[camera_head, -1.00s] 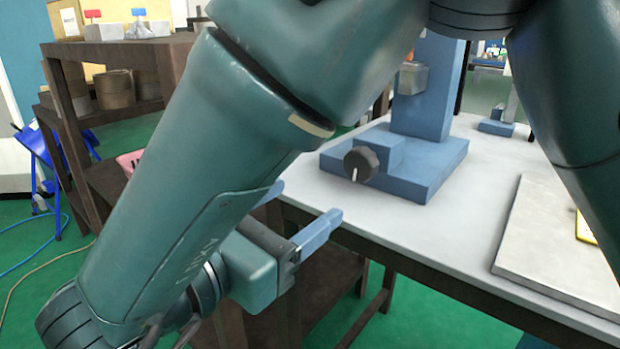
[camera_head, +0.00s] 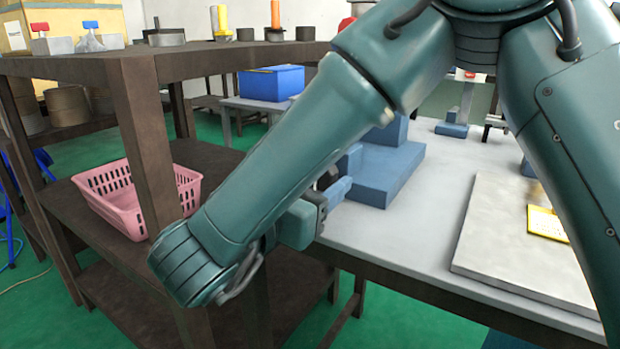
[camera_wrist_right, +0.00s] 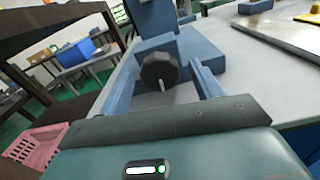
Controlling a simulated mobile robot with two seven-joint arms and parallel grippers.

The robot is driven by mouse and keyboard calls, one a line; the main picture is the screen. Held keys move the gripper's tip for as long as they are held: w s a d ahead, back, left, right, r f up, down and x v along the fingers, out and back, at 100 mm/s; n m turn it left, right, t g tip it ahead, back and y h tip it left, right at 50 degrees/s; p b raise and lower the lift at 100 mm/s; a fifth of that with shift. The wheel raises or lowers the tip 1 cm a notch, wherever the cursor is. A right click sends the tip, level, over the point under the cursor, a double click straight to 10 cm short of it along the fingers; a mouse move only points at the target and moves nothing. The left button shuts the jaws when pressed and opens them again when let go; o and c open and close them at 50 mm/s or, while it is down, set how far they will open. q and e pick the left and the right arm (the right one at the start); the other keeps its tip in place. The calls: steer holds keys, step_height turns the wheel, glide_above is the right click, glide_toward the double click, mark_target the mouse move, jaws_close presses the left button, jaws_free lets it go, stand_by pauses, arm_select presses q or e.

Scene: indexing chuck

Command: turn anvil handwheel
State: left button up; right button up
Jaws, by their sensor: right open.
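The anvil handwheel is a dark round knob (camera_wrist_right: 159,69) with a white pointer line, on the front of a blue stand with a stepped base (camera_wrist_right: 197,48). In the right wrist view it lies between the two blue fingers of my open right gripper (camera_wrist_right: 163,66). I cannot tell if either finger touches it. In the head view my right gripper (camera_head: 332,194) is at the table's near edge, in front of the blue base (camera_head: 385,172); my forearm hides most of the knob there. The pointer is toward the bottom in the wrist view. My left gripper is not in view.
A grey plate (camera_head: 490,235) with a yellow item (camera_head: 547,224) lies on the white table to the right. A brown shelf (camera_head: 130,66) with a pink basket (camera_head: 122,200) stands close on the left. A blue bin (camera_head: 271,83) is behind.

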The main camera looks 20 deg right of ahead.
steer(key=c, duration=1)
steer(key=shift+n, duration=0.3)
